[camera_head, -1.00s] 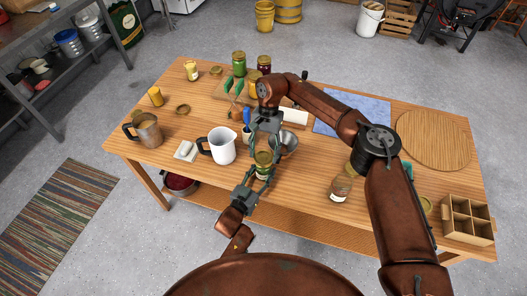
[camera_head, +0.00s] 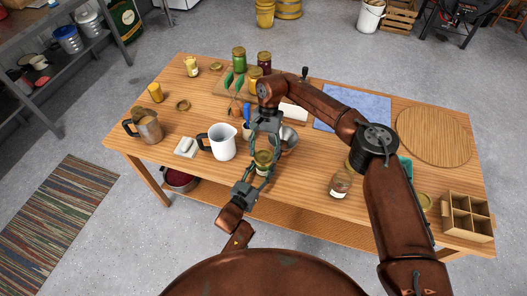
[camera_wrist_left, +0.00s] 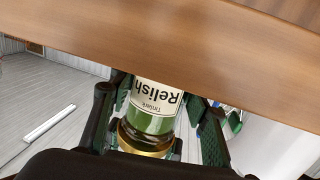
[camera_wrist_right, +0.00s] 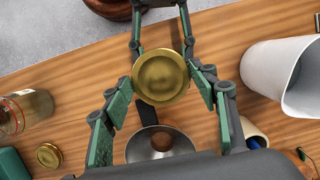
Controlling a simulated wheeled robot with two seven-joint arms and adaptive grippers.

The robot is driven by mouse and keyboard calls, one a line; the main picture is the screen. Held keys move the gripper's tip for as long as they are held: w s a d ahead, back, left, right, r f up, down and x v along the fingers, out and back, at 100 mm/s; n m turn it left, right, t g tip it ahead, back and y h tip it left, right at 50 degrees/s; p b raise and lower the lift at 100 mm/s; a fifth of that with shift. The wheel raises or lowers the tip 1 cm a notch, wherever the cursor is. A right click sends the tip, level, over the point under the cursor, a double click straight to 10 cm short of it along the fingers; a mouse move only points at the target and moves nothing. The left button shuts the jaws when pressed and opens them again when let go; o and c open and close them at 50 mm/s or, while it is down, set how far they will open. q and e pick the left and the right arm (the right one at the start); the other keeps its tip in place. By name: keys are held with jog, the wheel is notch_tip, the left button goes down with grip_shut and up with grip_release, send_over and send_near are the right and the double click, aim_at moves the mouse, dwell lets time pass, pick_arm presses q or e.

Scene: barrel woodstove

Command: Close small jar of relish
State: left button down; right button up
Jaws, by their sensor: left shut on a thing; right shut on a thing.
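The small relish jar (camera_head: 262,167) is upright near the table's front edge, green with a gold lid. In the left wrist view the jar (camera_wrist_left: 152,118) shows a "Relish" label, inverted in the picture. My left gripper (camera_head: 259,172) is shut on the jar's body from the front. My right gripper (camera_head: 264,152) points down from above, shut on the gold lid (camera_wrist_right: 161,77), with its fingers on either side. The lid sits at the jar's mouth; I cannot tell how tight it is. The fingers partly hide the jar.
A labelled glass jar (camera_head: 340,185) and a wooden divided box (camera_head: 468,217) stand to the right. The table front between jar and glass jar is clear.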

jog(key=shift+f, duration=0.55)
dwell(0.4)
